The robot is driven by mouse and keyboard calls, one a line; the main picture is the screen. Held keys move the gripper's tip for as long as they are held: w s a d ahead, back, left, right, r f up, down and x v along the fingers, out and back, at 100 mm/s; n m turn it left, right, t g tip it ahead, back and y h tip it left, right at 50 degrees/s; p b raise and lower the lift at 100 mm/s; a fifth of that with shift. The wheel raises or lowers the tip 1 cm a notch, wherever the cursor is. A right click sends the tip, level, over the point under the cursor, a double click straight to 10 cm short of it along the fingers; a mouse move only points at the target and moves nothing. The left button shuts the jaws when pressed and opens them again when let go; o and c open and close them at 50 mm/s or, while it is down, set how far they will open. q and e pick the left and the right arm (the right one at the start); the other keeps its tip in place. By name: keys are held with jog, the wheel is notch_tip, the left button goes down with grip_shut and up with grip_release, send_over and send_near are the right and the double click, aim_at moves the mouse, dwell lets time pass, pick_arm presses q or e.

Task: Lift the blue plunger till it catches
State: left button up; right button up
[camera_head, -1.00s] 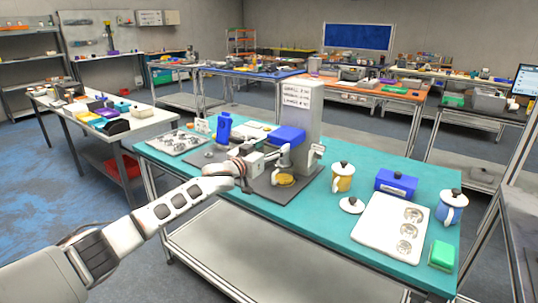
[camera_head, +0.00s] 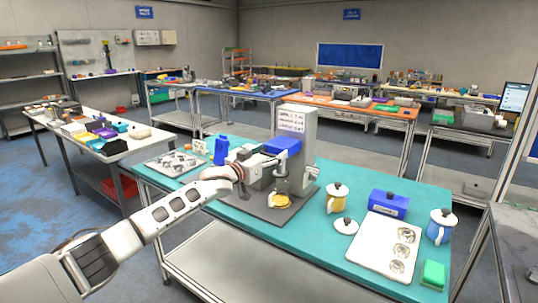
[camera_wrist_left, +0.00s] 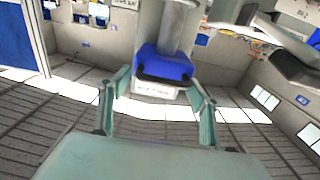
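A grey press-like machine (camera_head: 297,130) with a lettered label stands on a dark base plate on the teal table. A blue block (camera_head: 281,147) sits at its upper front; I take this for the blue plunger. It also shows in the left wrist view (camera_wrist_left: 163,65), dark along its lower edge, ahead of the fingers. My left gripper (camera_head: 270,161) is just in front of and below it in the head view. In the left wrist view the gripper (camera_wrist_left: 160,95) has its fingers apart, with a gap between them. Contact cannot be told. My right gripper is not in view.
A yellow round piece (camera_head: 279,201) lies below the machine's head.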

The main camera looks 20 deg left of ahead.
pick_arm(q)
jog(key=shift+a+f, duration=0.1)
jog(key=shift+s+a+f, duration=0.1)
jog(key=shift+s+a, duration=0.05)
jog(key=shift+s, duration=0.35)
jog(key=v, duration=1.1)
jog(key=shift+r, duration=0.25)
jog(key=shift+f, duration=0.1)
jog(key=s+d+f+g, duration=0.1)
jog(key=s+d+f, duration=0.1)
jog(key=s+f, duration=0.55)
jog(key=s+d+f+g, duration=0.1)
jog(key=s+d+f, duration=0.25)
jog(key=f, duration=0.75)
jog(key=s+d+f+g, duration=0.1)
jog(key=s+d+f, duration=0.1)
jog(key=s+f, duration=0.55)
jog(key=s+a+f+g+y, duration=0.1)
jog(key=s+f+y, duration=0.1)
jog(key=s+f, duration=0.8)
jog(key=s+a+f+g+y, duration=0.2)
jog(key=s+f, duration=0.7)
jog(key=s, duration=0.6)
jog(key=shift+a+f+g, duration=0.2)
jog(key=shift+f+g, duration=0.1)
jog(key=shift+f, duration=0.1)
